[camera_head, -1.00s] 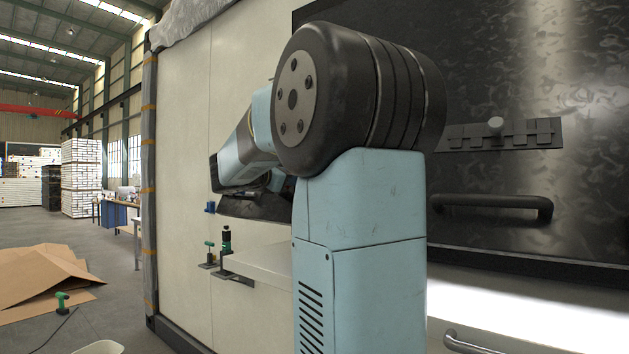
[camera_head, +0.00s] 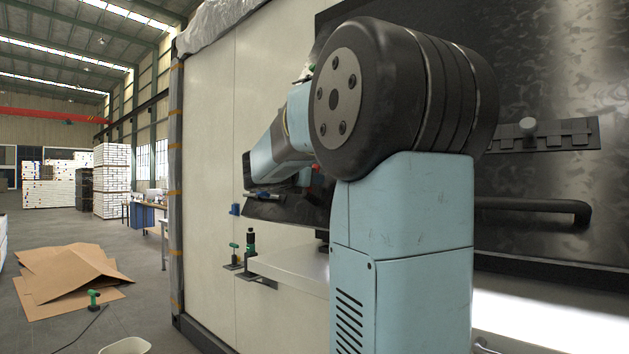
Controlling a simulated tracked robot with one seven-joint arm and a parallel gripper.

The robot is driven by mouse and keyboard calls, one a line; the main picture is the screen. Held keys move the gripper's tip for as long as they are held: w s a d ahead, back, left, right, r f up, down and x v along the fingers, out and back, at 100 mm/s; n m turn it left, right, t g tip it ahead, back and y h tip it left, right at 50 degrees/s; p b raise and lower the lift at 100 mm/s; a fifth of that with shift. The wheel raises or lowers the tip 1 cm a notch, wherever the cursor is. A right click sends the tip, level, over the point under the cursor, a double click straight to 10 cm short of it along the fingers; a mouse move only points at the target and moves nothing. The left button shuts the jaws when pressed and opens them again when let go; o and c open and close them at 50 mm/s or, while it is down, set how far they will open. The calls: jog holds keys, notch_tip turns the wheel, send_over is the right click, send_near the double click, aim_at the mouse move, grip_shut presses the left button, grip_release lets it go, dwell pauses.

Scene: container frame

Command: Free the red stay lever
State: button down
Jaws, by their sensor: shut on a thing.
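A small red knob (camera_head: 315,167), apparently the end of the red stay lever, shows beside the dark end of my arm. The rest of the lever is hidden behind my arm. My gripper (camera_head: 302,179) is only partly in view, dark and small, close to the red knob. It is shut at the lever, but the fingertips and the exact contact are hidden. A black tilted panel (camera_head: 285,210) stands out from the pale wall just below, with a thin silver bar near its left end.
A pale shelf (camera_head: 290,268) juts out below, with green-topped clamps (camera_head: 250,243) at its left end. A blue fitting (camera_head: 235,210) sits on the wall. A dark panel with a bar handle (camera_head: 530,206) is at the right. Cardboard (camera_head: 70,270) lies on the floor at the left.

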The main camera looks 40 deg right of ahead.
jog(key=shift+w+a+f, duration=0.2)
jog(key=shift+f, duration=0.1)
jog(key=c, duration=1.3)
grip_release()
jog(key=shift+o, duration=0.9)
jog(key=shift+w, duration=0.15)
jog(key=shift+o, duration=0.8)
jog(key=shift+d+r, duration=0.1)
jog(key=v, duration=1.4)
jog(key=shift+d, duration=0.1)
